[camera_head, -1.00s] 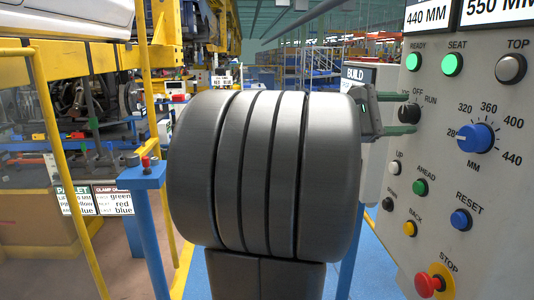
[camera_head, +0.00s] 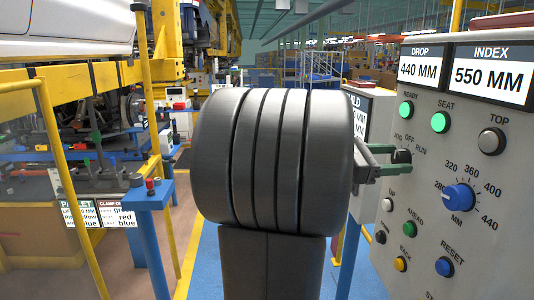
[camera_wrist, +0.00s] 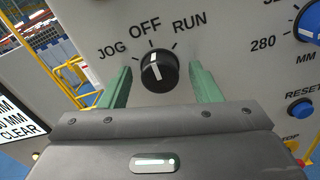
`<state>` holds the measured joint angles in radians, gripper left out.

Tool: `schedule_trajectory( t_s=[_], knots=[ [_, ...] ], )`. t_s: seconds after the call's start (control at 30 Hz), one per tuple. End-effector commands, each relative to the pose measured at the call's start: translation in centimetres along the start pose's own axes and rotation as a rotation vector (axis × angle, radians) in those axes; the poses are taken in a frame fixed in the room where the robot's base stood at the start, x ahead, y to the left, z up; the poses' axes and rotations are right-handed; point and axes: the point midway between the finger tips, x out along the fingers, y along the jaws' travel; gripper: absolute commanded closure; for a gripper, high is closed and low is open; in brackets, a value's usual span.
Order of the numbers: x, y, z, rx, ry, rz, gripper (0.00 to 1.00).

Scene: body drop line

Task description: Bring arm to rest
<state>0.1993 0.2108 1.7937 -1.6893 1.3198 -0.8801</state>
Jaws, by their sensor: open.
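My gripper (camera_head: 390,160) is at the control panel (camera_head: 440,190) on the right, its two green fingers apart. In the wrist view my gripper (camera_wrist: 160,72) has one finger on each side of the black selector knob (camera_wrist: 157,71), with a gap on both sides and nothing held. The knob's white mark points up at OFF, between JOG and RUN. The knob also shows in the head view (camera_head: 402,157), just beyond the fingertips. How far the fingertips are from the panel face is hard to tell. My large grey arm parts fill the middle of the head view.
The panel carries a blue MM dial (camera_head: 458,198), green READY (camera_head: 406,109) and SEAT (camera_head: 440,122) lights, and several buttons. A blue post (camera_head: 148,200) with a red button and yellow rails (camera_head: 62,170) stand at left. Blue floor (camera_head: 205,270) lies around my arm.

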Motion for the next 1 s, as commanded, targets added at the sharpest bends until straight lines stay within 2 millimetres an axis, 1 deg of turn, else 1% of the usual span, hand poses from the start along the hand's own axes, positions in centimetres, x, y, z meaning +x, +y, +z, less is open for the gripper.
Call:
schedule_trajectory(
  t_s=[0.03, 0.1, 0.3, 0.77, 0.87, 1.0],
  knots=[
    [-0.8, 0.1, -0.1, 0.005, 0.000, 0.004, 0.43],
    [-1.6, 0.1, -0.2, 0.005, 0.000, 0.004, 0.43],
    [-2.8, 0.0, -0.1, 0.006, 0.000, 0.002, 0.43],
    [-3.1, 0.0, -0.1, 0.008, 0.002, 0.002, 0.43],
    [-3.2, 0.0, -0.6, 0.010, 0.011, 0.010, 0.43],
    [-3.6, 0.1, -1.8, 0.020, 0.040, 0.033, 0.43]
  ],
)
